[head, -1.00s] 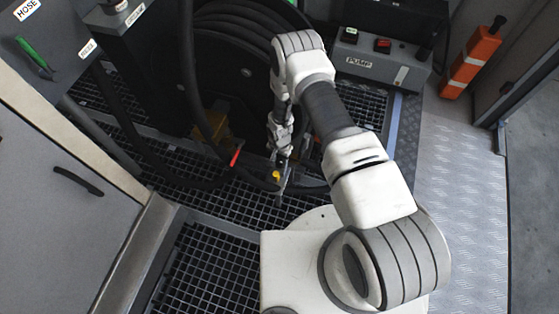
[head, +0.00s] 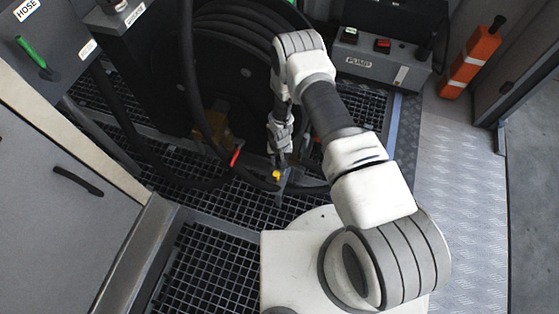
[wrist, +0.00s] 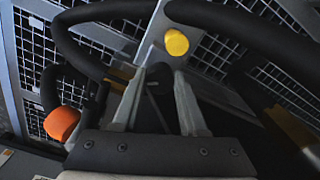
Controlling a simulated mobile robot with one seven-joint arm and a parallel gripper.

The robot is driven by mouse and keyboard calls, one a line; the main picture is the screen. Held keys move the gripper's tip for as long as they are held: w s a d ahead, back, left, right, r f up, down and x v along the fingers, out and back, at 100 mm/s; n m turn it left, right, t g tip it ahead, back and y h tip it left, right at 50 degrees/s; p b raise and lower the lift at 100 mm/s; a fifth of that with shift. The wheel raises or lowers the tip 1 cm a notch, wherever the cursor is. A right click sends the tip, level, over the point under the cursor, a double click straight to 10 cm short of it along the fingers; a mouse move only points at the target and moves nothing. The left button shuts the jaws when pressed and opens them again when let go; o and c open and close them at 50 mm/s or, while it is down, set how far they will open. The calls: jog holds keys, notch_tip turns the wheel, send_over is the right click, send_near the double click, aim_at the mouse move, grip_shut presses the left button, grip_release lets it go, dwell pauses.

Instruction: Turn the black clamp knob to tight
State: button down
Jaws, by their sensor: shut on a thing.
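My gripper (wrist: 158,80) reaches down in front of the hose reel, its two pale fingers closed around a small dark piece. This appears to be the black clamp knob (wrist: 158,72), mostly hidden between the fingertips. In the head view my gripper (head: 279,160) is small, and the knob cannot be made out there. A yellow round cap (wrist: 176,42) sits just beyond the fingertips on a grey metal bracket (wrist: 152,48). The yellow cap also shows in the head view (head: 276,175). The knob's marking or angle cannot be read.
Black hose (wrist: 245,28) curves close around the fingers. An orange-red end (wrist: 62,123) is at left in the wrist view. The reel (head: 235,75) stands behind my gripper, the pump box (head: 380,58) to its right. Open floor grating (head: 215,270) lies in front.

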jog(key=n, duration=0.3)
jog(key=shift+n, duration=2.2)
jog(key=shift+d, duration=0.1)
jog(key=shift+c, duration=2.2)
grip_release()
notch_tip(320, 180, up, 17)
jog(key=p, duration=0.6)
jog(key=shift+r, duration=0.2)
